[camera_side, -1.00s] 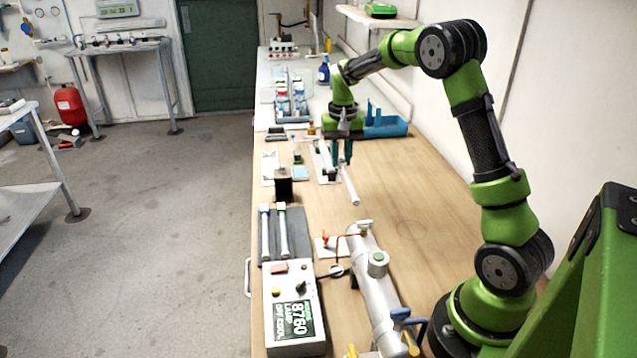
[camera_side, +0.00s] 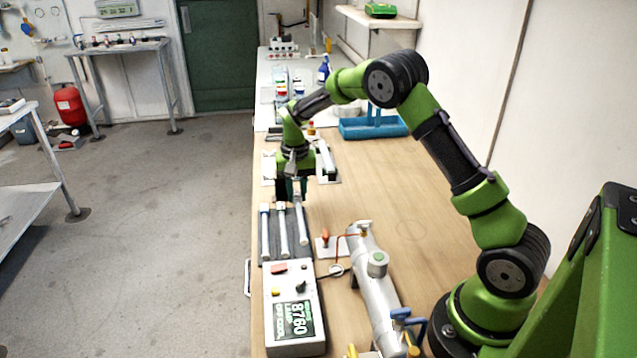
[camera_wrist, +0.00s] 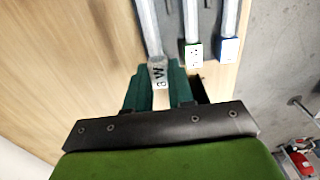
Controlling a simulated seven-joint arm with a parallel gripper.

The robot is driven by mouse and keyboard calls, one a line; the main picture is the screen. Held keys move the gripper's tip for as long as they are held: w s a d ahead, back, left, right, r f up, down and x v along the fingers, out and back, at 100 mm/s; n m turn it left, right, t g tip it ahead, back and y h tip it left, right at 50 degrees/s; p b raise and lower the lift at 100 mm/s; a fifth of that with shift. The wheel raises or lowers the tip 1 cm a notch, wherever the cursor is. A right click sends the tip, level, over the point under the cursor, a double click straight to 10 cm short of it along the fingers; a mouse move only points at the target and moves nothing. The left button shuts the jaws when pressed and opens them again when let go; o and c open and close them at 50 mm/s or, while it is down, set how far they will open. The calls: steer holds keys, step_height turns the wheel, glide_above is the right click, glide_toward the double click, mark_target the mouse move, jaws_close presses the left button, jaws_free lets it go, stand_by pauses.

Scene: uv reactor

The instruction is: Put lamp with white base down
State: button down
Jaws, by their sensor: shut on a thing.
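The lamp with the white base is a pale tube that shows in the side view (camera_side: 301,226). Its base, marked "W", shows between green fingers in the wrist view (camera_wrist: 158,74). My gripper (camera_side: 297,190) is shut on this base end. The tube points toward the side camera, over the right part of the dark mat (camera_side: 292,252). I cannot tell whether it touches the mat. A lamp with a green-marked end (camera_wrist: 193,55) and a lamp with a blue end (camera_wrist: 228,48) lie to its right in the wrist view, roughly side by side and apart from it.
A control box (camera_side: 293,310) with a lit display stands just in front of the mat. A metal reactor cylinder (camera_side: 376,290) lies to the right, with a small red-handled fitting (camera_side: 325,243) between. A blue carrier (camera_side: 374,127) is farther back. The bench right of the mat is partly clear.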

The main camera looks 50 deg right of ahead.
steer(key=shift+f, duration=1.45)
steer(key=shift+f, duration=0.15)
steer(key=c, duration=1.3)
jaws_free()
steer(key=shift+o, duration=0.2)
